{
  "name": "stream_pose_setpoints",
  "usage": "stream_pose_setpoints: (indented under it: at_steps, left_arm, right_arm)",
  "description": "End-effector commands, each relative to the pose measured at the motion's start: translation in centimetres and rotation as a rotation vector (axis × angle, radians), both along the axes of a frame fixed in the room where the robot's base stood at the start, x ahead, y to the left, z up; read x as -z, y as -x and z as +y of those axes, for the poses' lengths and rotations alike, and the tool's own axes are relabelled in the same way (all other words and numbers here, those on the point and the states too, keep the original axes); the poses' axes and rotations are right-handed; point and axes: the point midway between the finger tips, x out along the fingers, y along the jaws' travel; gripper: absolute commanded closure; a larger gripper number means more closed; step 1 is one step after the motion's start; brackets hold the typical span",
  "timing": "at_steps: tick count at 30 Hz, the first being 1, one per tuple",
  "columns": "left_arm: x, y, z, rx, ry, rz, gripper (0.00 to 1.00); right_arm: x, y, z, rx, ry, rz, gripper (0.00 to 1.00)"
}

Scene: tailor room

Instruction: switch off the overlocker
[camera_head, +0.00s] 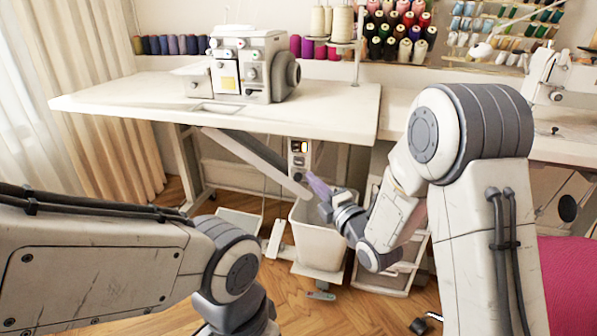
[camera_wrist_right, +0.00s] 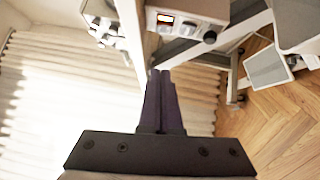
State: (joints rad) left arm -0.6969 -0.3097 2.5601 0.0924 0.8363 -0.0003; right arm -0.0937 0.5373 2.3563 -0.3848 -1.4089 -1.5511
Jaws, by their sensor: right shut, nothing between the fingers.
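The overlocker (camera_head: 245,65) is a white machine standing on the pale table in the head view. Under the table's front hangs a small switch box (camera_head: 298,160) with a lit orange switch (camera_head: 304,146). My left gripper is out of sight.
Thread spools (camera_head: 400,30) line the back wall.

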Motion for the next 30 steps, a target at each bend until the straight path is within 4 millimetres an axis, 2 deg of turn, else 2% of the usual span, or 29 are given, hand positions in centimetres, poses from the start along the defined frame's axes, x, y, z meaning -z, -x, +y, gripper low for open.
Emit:
stream_pose_setpoints:
  at_steps: [11, 16, 20, 30]
  left_arm:
    - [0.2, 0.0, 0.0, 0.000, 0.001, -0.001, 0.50]
    - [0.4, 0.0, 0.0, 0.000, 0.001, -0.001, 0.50]
    - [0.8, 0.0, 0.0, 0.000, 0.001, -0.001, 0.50]
    - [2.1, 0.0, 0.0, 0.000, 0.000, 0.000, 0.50]
  right_arm:
    - [0.0, 0.0, -0.2, 0.001, 0.005, -0.024, 1.00]
    - [0.0, -0.9, 0.3, -0.001, 0.005, -0.026, 1.00]
    - [-0.1, -2.7, 1.3, -0.002, 0.004, -0.027, 1.00]
    - [-0.7, -9.0, 4.5, -0.002, 0.003, -0.025, 1.00]
